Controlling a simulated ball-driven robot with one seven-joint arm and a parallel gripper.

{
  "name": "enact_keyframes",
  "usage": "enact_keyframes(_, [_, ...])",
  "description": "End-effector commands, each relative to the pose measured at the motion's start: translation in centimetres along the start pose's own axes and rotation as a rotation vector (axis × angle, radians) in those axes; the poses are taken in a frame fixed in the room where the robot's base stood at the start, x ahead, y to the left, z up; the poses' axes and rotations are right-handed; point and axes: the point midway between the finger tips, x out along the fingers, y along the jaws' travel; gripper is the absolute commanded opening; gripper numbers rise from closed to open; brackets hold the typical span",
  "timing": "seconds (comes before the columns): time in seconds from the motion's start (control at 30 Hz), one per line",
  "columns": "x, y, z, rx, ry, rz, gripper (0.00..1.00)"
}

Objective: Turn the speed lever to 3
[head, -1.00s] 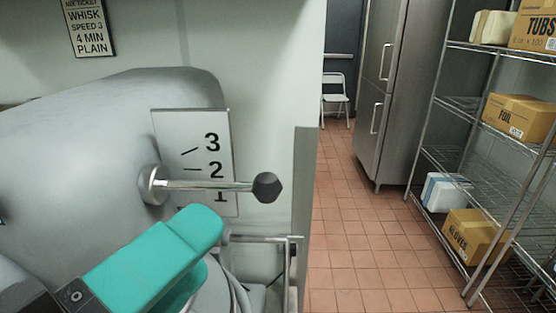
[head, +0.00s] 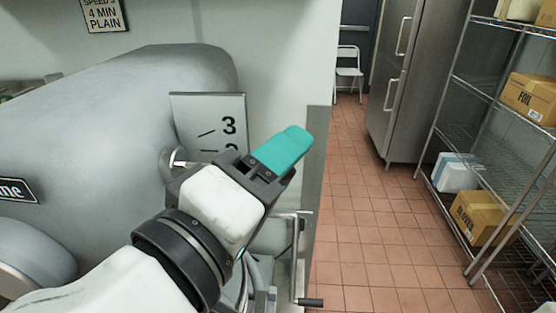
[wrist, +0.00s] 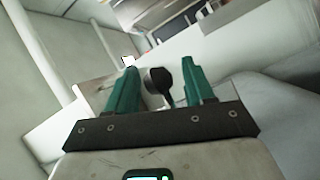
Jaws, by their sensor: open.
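The grey mixer (head: 110,110) fills the left of the head view. Its speed plate (head: 205,108) shows the 3 and part of the 2; the lower part is hidden behind my gripper. The speed lever's round metal hub (head: 178,160) shows at the plate's lower left. In the head view my gripper (head: 288,148) hides the lever's rod and knob. In the wrist view the lever's black knob (wrist: 158,82) appears between the two teal fingers of my gripper (wrist: 159,74). The fingers are apart, with gaps beside the knob. I cannot tell which mark the lever is at.
A crank with a black grip (head: 310,302) sits below my gripper. A wall edge (head: 318,180) stands just right of it. Wire shelving (head: 490,150) with boxes, a steel fridge (head: 398,80) and a chair (head: 349,65) stand farther off. The tiled floor (head: 370,230) between is clear.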

Motion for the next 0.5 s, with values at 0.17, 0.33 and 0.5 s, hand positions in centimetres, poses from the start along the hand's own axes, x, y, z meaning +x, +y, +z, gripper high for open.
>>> enact_keyframes(0.17, [-0.02,-0.01,0.0,0.0,0.0,0.0,0.48])
enact_keyframes(0.33, [-0.03,-0.01,0.0,0.0,0.0,0.0,0.32])
enact_keyframes(0.5, [-0.04,-0.01,-0.02,0.0,0.001,0.0,0.15])
